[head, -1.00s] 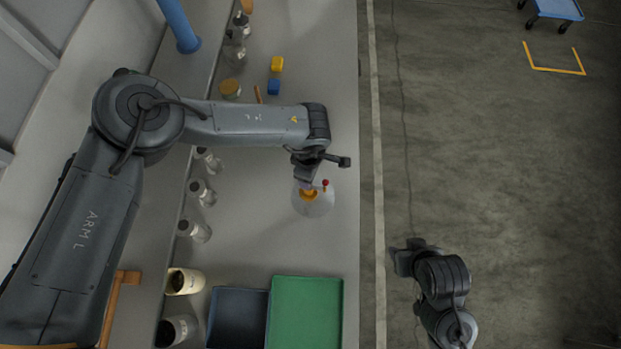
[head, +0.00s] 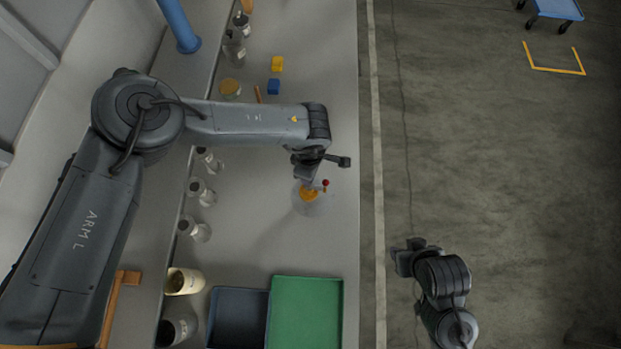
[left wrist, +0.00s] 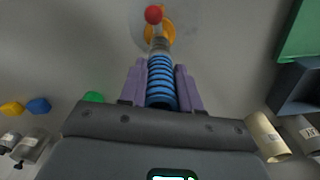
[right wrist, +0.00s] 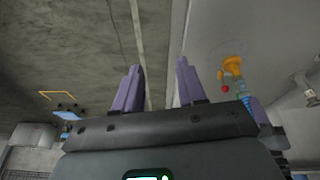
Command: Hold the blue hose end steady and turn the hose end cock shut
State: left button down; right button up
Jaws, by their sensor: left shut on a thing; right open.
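The blue ribbed hose end (left wrist: 161,82) stands between the purple fingers of my left gripper (left wrist: 160,72), which is shut on it. A grey collar joins its far end. The cock's red ball (left wrist: 153,14) is beside an orange fitting (left wrist: 166,33); both also show in the head view, the red ball (head: 325,183) just right of the orange fitting (head: 308,194). In the right wrist view the blue hose end (right wrist: 246,98) and red ball (right wrist: 225,89) are right of my open, empty right gripper (right wrist: 160,72). In the head view that gripper (head: 397,259) is beyond the bench edge, apart from the cock.
A green tray (head: 305,315) and a dark tray (head: 237,318) lie at the bench's near end. Several glass vessels line its left side. A yellow block (head: 277,64) and blue block (head: 274,87) lie further back. The bench around the orange fitting is clear.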

jog(key=shift+a, duration=0.1)
jog(key=shift+c, duration=0.3)
jog(key=shift+c, duration=1.1)
jog(key=shift+w+a+r, duration=0.1)
jog(key=shift+w, duration=0.15)
jog(key=shift+c, duration=1.2)
jog(key=a+n, duration=0.1)
jog(key=w+a+f+n+t, duration=0.1)
jog(key=a+n, duration=0.1)
jog(key=w+a+f+n+y, duration=0.1)
jog(key=n, duration=0.1)
jog(key=shift+a+f, duration=0.15)
grip_shut()
jog(key=w+a+f+n+t+y, duration=0.1)
jog(key=w+a+n+y, duration=0.2)
jog(key=w+a+n, duration=0.3)
jog(key=shift+w+a+f+n, duration=0.15)
jog(key=shift+w+a+n, duration=0.1)
jog(key=shift+a+n, duration=1.65)
